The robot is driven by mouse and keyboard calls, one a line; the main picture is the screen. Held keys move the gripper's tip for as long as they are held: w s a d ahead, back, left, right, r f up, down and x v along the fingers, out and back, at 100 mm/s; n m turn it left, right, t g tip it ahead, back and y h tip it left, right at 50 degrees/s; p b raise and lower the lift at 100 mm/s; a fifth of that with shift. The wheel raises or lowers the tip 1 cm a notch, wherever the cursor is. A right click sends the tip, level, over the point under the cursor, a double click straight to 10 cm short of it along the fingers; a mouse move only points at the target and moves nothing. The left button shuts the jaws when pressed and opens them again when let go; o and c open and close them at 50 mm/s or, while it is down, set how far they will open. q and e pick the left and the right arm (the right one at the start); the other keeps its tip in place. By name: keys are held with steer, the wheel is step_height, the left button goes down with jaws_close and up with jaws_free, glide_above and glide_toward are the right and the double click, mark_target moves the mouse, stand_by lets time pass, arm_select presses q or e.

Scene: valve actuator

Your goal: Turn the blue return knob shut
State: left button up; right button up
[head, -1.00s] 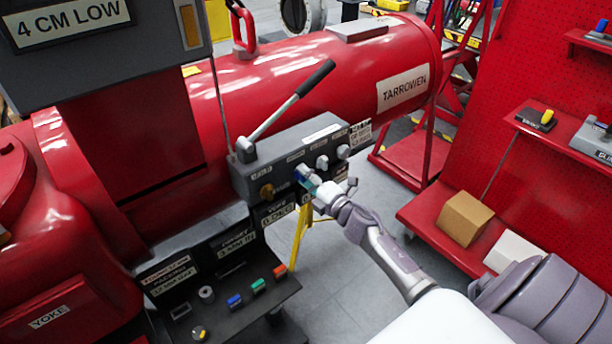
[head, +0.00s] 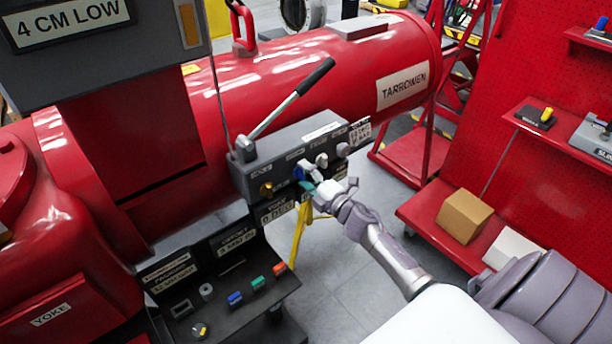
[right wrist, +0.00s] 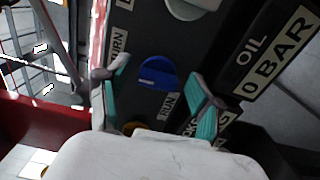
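The blue return knob (head: 299,173) sits on the front of the grey valve block (head: 250,172), between a brass knob (head: 266,190) and a white knob (head: 321,160). My right gripper (head: 311,183) is just in front of it, to its lower right. In the right wrist view the blue knob (right wrist: 157,73) shows in the gap between the two teal-padded fingers of my right gripper (right wrist: 160,88). The fingers are spread, with clear space on both sides of the knob, and hold nothing. The knob's exact depth relative to the fingertips is unclear. My left gripper is not in view.
A long-handled lever (head: 291,98) rises from the block. Below left is a black panel (head: 215,315) with coloured switches. The red cylinder (head: 290,85) lies behind. A red shelf rack with a cardboard box (head: 463,216) stands at right. An "OIL 0 BAR" label (right wrist: 272,55) is beside the knobs.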

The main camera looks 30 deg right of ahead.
steer(key=s, duration=1.2)
steer(key=shift+d, duration=0.45)
steer(key=s+a+f+m+g+h, duration=0.1)
steer(key=s+f+m+g, duration=0.25)
steer(key=f, duration=0.65)
steer(key=s+a+f+m+g+h, duration=0.15)
steer(key=s+f+m, duration=0.3)
steer(key=f, duration=0.65)
steer(key=s+a+f+m+g, duration=0.1)
steer(key=s+f+m+g, duration=0.25)
steer(key=f, duration=0.65)
steer(key=s+a+f+m+g, duration=0.1)
steer(key=s+a+f, duration=0.3)
steer(key=s, duration=0.5)
steer(key=s+a+f+m+g+y, duration=0.1)
steer(key=s+a+f+m+g, duration=0.1)
steer(key=s+a+f+g, duration=0.2)
steer(key=s+a+f+m+g, duration=0.2)
steer(key=s+f, duration=0.7)
steer(key=s, duration=0.7)
steer(key=shift+a+g, duration=0.75)
steer(key=shift+a, duration=0.25)
steer(key=shift+m, duration=0.25)
